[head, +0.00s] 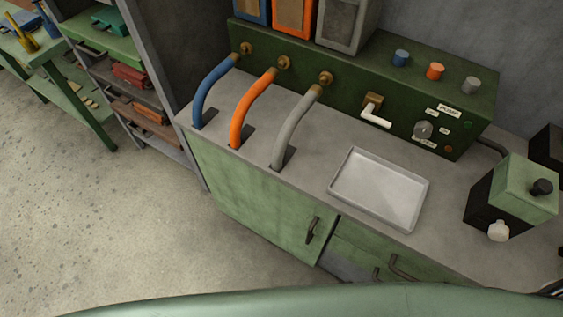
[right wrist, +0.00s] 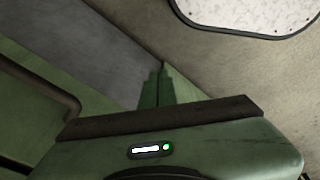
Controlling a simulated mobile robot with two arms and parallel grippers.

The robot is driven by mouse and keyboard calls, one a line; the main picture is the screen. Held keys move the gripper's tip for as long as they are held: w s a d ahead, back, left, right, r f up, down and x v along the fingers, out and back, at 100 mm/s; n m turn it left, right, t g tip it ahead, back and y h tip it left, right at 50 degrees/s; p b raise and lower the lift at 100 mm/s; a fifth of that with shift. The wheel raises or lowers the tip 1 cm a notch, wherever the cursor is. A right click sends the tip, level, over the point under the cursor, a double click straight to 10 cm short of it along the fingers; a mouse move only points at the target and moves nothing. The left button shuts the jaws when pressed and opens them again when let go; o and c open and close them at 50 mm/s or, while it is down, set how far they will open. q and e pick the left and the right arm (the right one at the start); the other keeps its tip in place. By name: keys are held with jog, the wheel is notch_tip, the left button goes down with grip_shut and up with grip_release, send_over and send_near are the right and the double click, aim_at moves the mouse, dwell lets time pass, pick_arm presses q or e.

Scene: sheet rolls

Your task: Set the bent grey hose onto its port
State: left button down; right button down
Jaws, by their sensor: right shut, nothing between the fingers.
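The bent grey hose (head: 289,133) rises in an arc from a dark slot in the grey bench top in the head view. Its upper end meets a brass port (head: 326,78) on the green panel box; I cannot tell how firmly it is seated. My right gripper (right wrist: 158,86) shows only in the right wrist view, with its narrow green fingers together and empty. No hose is in that view. My left gripper is not in view.
A blue hose (head: 207,92) and an orange hose (head: 248,106) arc to their own brass ports, left of the grey one. A white tap (head: 375,117), a shallow tray (head: 378,188) and a green-and-black canister (head: 510,195) stand to the right. Bench top shows free room around the tray.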

jog(key=w+r+t+b, duration=0.1)
jog(key=w+r, duration=0.2)
jog(key=r, duration=0.7)
jog(key=w+a+r+t+b, duration=0.1)
jog(key=w+r, duration=0.2)
jog(key=r, duration=0.7)
jog(key=w+r+t+b, duration=0.1)
jog(key=w+r, duration=0.2)
jog(key=r, duration=0.7)
jog(key=w+a+r+n+t, duration=0.5)
jog(key=w+n+t, duration=0.15)
jog(key=w, duration=0.25)
jog(key=a+r+n+t+y, duration=0.2)
jog(key=a+n+y, duration=0.3)
jog(key=a+n, duration=0.5)
jog(key=shift+s+r+y, duration=0.4)
jog(key=shift+r, duration=0.15)
jog(key=shift+w, duration=0.1)
